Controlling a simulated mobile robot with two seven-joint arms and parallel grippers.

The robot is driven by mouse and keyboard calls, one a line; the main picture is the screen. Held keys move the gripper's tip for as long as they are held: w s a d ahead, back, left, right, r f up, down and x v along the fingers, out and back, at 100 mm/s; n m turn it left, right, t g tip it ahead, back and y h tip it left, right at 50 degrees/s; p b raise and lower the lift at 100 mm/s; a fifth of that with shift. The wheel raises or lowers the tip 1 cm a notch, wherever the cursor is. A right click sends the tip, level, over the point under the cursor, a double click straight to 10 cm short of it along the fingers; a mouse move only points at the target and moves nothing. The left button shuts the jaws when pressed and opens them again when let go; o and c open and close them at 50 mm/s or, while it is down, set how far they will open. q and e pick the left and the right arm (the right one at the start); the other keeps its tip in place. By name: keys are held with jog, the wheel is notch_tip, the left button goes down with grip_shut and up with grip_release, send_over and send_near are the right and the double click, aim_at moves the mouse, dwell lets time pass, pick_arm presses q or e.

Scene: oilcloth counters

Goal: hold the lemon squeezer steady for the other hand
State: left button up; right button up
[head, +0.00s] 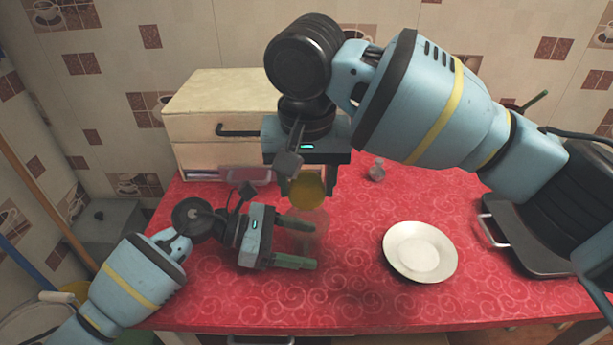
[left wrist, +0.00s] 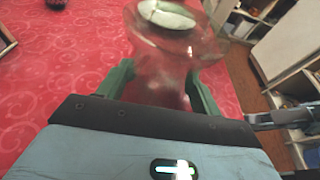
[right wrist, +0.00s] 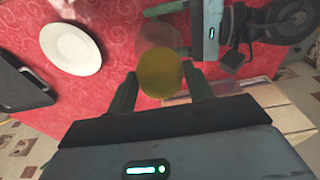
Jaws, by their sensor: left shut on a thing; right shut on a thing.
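The lemon squeezer (head: 309,222) is a clear, pinkish see-through piece, faint against the red cloth. My left gripper (head: 305,243) is shut on it from the left. The squeezer fills the space between the green fingers in the left wrist view (left wrist: 163,70). A yellow lemon (head: 306,190) is between the fingers of my right gripper (head: 307,180), which points down from above and is shut on it. The lemon is just above the squeezer in the head view; whether they touch I cannot tell. In the right wrist view, the lemon (right wrist: 160,73) partly hides the squeezer.
A white plate (head: 420,252) lies to the right on the red counter (head: 360,295). A dark tray (head: 535,240) with a metal handle is at the right edge. A small glass item (head: 377,170) stands behind. A cream cabinet (head: 210,105) is at the back left.

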jog(key=shift+f, duration=0.25)
jog(key=shift+f, duration=1.15)
dwell(0.4)
jog(key=shift+r, duration=0.95)
jog(key=shift+r, duration=0.25)
jog(key=shift+f, duration=1.2)
jog(key=shift+r, duration=0.95)
jog(key=shift+f, duration=1.05)
dwell(0.5)
